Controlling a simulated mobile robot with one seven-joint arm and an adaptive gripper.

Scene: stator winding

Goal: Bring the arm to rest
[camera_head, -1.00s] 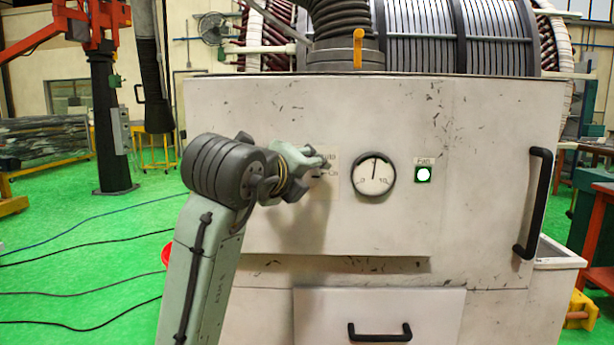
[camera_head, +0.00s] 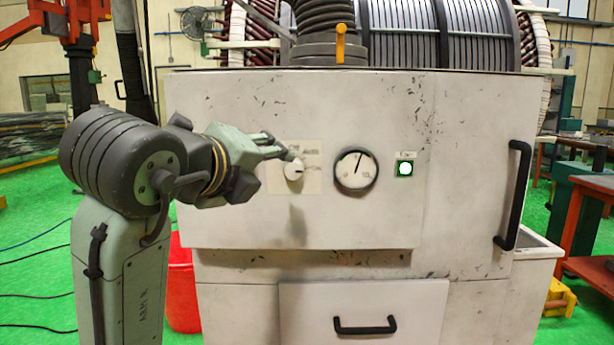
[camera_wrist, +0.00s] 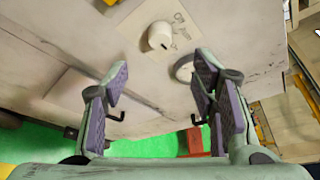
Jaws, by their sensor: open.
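My gripper (camera_head: 282,148) is open and empty in front of the white cabinet panel (camera_head: 230,120), just left of a white round knob (camera_head: 293,170) with printed labels around it. In the wrist view my gripper (camera_wrist: 160,88) has its two purple-padded fingers spread wide. The knob (camera_wrist: 159,36) shows there beyond the fingertips, near the top, with nothing between the pads. I cannot tell the exact gap between fingertips and panel. My arm comes up from the lower left.
A dial gauge (camera_head: 356,169) and a lit green-framed lamp (camera_head: 405,168) sit right of the knob. Black handles are on the right side (camera_head: 513,195) and drawer (camera_head: 365,328). A red bin (camera_head: 182,290) stands behind my arm. Green floor is open at left.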

